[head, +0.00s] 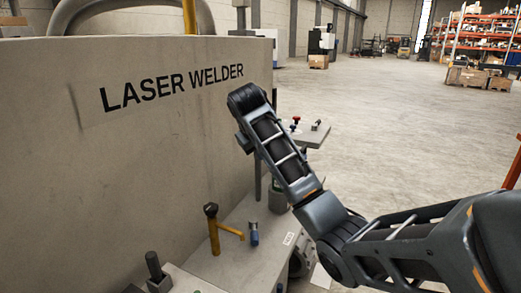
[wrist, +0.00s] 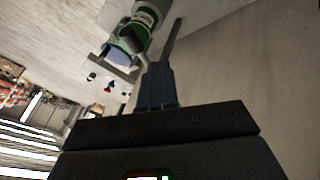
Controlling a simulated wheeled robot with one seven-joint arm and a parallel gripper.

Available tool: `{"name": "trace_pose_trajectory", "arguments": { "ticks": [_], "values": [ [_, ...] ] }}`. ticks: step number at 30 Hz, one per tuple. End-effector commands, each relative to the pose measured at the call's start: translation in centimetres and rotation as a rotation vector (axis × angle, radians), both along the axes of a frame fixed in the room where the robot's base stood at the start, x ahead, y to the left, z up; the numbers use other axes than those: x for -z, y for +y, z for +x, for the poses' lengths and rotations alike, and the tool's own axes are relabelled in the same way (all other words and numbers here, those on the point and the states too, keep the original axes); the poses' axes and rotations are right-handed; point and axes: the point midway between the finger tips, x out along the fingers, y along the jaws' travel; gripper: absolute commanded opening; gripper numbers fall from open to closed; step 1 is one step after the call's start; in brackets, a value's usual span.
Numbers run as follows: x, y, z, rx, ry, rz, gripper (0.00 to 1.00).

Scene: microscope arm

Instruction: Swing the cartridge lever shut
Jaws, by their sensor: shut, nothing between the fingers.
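A green and white cylinder (wrist: 138,28), which looks like the cartridge, is at the top of the wrist view. It also shows as a dark green body (head: 277,197) partly behind my arm in the head view. A slim grey bar (wrist: 174,38) beside the cylinder may be the lever; I cannot tell for sure. My gripper (wrist: 157,66) is shut and empty, its fingertips close to the bar and the cylinder. I cannot tell whether they touch. In the head view, my arm hides the fingers and much of the cylinder.
A large grey panel marked LASER WELDER (head: 170,90) stands at the left. A yellow post with a side arm (head: 213,235) and a small blue part (head: 253,234) stand on the grey bench (head: 225,265). A small shelf (head: 312,136) holds red and dark knobs. Open floor lies right.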

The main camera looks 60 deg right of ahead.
Motion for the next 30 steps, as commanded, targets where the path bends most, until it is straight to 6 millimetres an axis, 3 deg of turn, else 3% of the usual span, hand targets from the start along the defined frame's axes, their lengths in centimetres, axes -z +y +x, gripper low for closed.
{"name": "trace_pose_trajectory", "arguments": {
  "ticks": [10, 18, 30],
  "values": [
    [5.6, -3.7, 0.9, 0.001, 0.004, 0.002, 0.00],
    [6.1, -6.6, -0.4, 0.000, 0.001, 0.002, 0.00],
    [6.3, -7.1, -0.6, -0.002, -0.001, 0.000, 0.00]
  ]
}}
